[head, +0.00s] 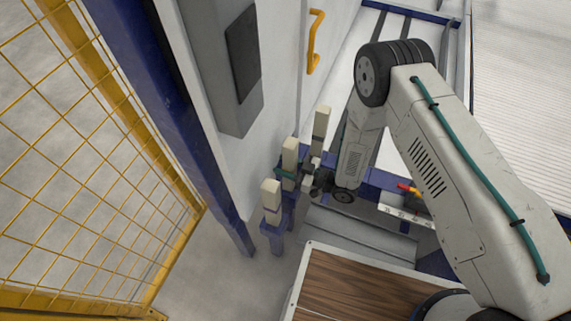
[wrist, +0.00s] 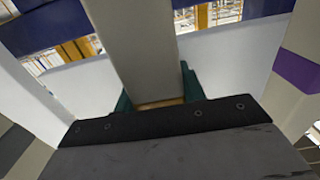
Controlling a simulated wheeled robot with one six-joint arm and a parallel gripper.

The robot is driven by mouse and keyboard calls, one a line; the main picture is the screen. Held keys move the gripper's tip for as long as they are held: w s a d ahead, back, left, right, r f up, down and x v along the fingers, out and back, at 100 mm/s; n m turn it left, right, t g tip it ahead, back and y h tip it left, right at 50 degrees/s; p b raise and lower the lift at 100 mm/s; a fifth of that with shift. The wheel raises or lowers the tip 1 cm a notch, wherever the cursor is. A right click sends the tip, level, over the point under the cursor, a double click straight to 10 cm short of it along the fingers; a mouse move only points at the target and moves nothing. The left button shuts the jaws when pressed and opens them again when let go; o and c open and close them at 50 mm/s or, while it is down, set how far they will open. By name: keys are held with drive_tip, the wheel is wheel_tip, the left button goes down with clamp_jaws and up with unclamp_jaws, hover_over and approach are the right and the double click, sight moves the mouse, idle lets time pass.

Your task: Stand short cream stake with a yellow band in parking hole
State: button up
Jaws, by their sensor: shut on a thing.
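A cream stake (head: 290,152) stands upright in the middle of a row of three. My gripper (head: 286,173) has its teal fingers on either side of this stake and is shut on it. In the wrist view the stake (wrist: 145,50) rises between the teal fingers (wrist: 160,95), and a narrow tan-yellow strip shows at its lower visible end. The stake's lower part is hidden behind my gripper in the head view. I cannot make out whether its foot sits in a hole, and no open parking hole is clearly visible.
One cream stake (head: 271,191) stands nearer and another (head: 321,122) farther, both close to my gripper. A purple band (wrist: 301,70) shows on the right-hand stake in the wrist view. The blue rack (head: 271,229) stands beside a white wall. A wooden-topped surface (head: 350,290) lies nearer.

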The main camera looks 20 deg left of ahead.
sight(295, 170)
drive_tip(key=o, duration=1.3)
drive_tip(key=d, duration=0.7)
drive_tip(key=shift+s+d, duration=0.3)
drive_tip(key=shift+d, duration=0.1)
